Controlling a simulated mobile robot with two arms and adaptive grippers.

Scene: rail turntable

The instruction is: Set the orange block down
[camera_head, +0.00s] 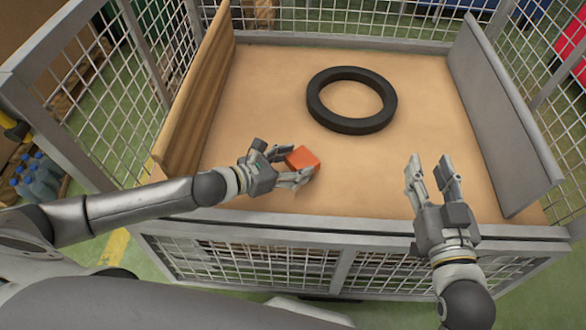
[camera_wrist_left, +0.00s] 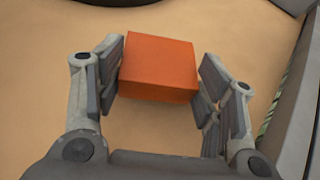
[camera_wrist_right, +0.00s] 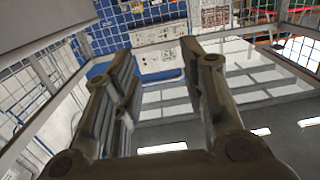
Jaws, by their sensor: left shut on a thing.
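The orange block (camera_head: 302,157) is between the fingers of my left gripper (camera_head: 290,165), near the front of the tan table surface. In the left wrist view the orange block (camera_wrist_left: 160,65) sits between both finger pads of the left gripper (camera_wrist_left: 160,85), which is shut on it. Whether its underside touches the table cannot be told. My right gripper (camera_head: 432,172) is open and empty above the front right of the table. In the right wrist view the right gripper (camera_wrist_right: 160,75) has a clear gap between its fingers.
A black ring (camera_head: 350,127) lies on the tan table surface (camera_head: 270,75) behind the block. A wooden board (camera_head: 195,100) stands along the left edge and a grey panel (camera_head: 500,115) along the right. A metal frame with mesh (camera_head: 290,262) borders the front.

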